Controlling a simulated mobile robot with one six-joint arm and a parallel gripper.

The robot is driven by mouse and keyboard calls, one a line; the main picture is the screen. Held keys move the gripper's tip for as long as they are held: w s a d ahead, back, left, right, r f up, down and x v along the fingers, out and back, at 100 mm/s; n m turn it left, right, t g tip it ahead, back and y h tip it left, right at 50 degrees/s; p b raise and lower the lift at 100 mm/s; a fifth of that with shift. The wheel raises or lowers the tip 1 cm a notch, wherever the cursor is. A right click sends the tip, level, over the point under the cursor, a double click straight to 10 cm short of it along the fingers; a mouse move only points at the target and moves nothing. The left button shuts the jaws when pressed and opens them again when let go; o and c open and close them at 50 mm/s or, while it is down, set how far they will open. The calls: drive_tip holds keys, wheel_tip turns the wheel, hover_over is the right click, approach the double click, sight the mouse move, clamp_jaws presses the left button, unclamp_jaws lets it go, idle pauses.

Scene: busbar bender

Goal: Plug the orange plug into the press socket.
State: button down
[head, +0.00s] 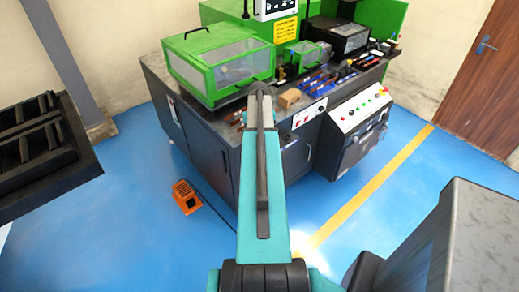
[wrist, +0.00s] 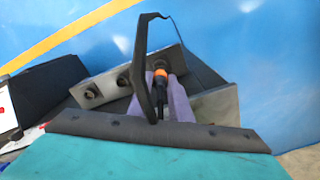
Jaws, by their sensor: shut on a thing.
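The orange plug (wrist: 160,72) shows in the wrist view with a black body below its orange band. My gripper (wrist: 161,84) is shut on it, with purple-grey fingers on either side. A grey panel with round dark sockets (wrist: 106,86) lies behind and left of the plug. The plug's orange end is close to this panel, beside its sockets. I cannot tell whether it touches or enters a socket. A thin black loop-shaped bracket partly covers the view. In the head view my arm hides the gripper, plug and sockets.
The green and grey machine bench (head: 215,130) stands ahead, with covered boxes and small tools on top. A control panel (head: 360,112) is at its right. An orange foot pedal (head: 186,195) with a cable lies on the blue floor. A dark rack (head: 40,150) stands left.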

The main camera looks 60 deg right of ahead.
drive_tip(key=shift+r+p, duration=0.6)
drive_tip(key=shift+r, duration=0.7)
